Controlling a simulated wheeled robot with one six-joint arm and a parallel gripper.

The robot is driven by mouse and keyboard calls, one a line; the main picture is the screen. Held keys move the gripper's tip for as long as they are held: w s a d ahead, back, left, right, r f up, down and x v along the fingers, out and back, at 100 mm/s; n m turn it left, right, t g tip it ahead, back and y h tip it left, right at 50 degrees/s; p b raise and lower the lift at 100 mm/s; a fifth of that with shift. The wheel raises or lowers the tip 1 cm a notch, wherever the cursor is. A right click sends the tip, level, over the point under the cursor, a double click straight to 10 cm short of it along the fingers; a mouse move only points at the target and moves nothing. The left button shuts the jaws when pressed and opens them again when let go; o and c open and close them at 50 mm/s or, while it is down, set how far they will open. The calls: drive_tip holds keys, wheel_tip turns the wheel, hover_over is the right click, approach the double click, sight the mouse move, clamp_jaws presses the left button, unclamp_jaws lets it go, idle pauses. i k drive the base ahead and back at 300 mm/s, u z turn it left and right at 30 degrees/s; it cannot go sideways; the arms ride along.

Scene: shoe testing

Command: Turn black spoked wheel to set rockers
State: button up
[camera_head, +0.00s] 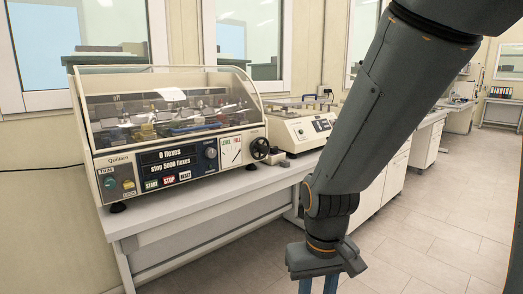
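The black spoked wheel (260,148) is on the right end of the front of the flexing machine (170,140), which stands on the bench. Behind the clear cover, the rockers and clamps (170,120) show small and partly hidden by glare, so their angle cannot be told. A white dial panel (231,151) marked LEVEL and FULL is left of the wheel. My gripper (318,285) points down at the bottom of the picture, right of and nearer than the wheel, well apart from it.
The display (166,157) reads "0 flexes, stop 5000 flexes", above START, STOP and RESET buttons (168,180). A second device (303,125) stands right of the machine. A small dark grey block lies near the wheel. Bare bench (190,207) runs along the front.

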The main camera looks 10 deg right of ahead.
sight(263, 149)
drive_tip(key=z, duration=1.75)
drive_tip(key=i, duration=0.85)
drive_tip(key=u, duration=2.15)
